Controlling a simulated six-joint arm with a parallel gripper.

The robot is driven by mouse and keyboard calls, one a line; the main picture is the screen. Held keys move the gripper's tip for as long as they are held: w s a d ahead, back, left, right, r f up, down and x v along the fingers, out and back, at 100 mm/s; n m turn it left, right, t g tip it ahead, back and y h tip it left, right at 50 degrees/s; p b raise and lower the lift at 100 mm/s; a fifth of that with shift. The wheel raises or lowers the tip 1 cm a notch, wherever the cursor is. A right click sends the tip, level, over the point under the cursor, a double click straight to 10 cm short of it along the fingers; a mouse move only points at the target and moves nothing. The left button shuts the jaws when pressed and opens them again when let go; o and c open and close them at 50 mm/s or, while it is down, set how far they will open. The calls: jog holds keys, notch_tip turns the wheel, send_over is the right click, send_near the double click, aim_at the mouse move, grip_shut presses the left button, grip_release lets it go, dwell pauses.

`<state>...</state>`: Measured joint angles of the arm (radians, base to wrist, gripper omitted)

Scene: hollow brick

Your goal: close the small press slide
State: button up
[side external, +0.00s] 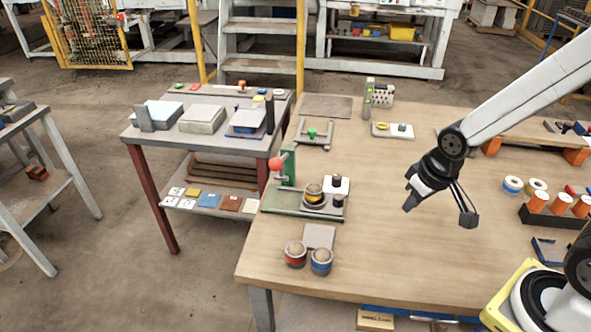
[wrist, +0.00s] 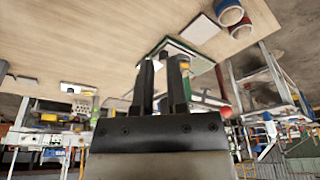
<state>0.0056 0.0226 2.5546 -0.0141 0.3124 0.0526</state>
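The small press (side external: 284,170) stands on the left part of the wooden table, with a green upright, a red ball handle (side external: 276,163) and a green base. Its grey slide (side external: 322,209) lies to the right of the upright and carries a round yellow-and-dark piece (side external: 314,191). A small dark knob on a white block stands beside it. My gripper (side external: 410,203) is in the air to the right of the press, apart from it. In the wrist view, my two black fingers (wrist: 164,62) are apart with nothing between them; they partly hide the press (wrist: 200,62).
Orange cylinders (side external: 561,203) in a dark tray are at right. The table between press and gripper is clear.

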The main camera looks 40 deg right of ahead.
aim_at(322, 208)
jog(key=w+f+m+t, duration=0.1)
jog(key=w+m, duration=0.1)
jog(key=w+d+f+m, duration=0.1)
jog(key=f, duration=0.1)
jog(key=w+d+f+m+t, duration=0.1)
jog(key=w+m, duration=0.1)
jog(key=shift+w+f+m+t, duration=0.3)
jog(key=shift+w, duration=0.05)
grip_shut()
jog(key=w+f+m+t+y, duration=0.2)
jog(key=w+f+m+t, duration=0.1)
jog(key=f+m, duration=0.3)
jog(key=w+a+m, duration=0.1)
jog(key=m, duration=0.1)
jog(key=shift+w+f+m+t, duration=0.15)
jog(key=shift+w+m+t, duration=0.15)
jog(key=shift+m, duration=0.1)
jog(key=x, duration=1)
jog(key=shift+a, duration=0.15)
jog(key=shift+w+a, duration=0.25)
jog(key=shift+w, duration=0.75)
jog(key=shift+w+a, duration=0.25)
jog(key=shift+w, duration=0.65)
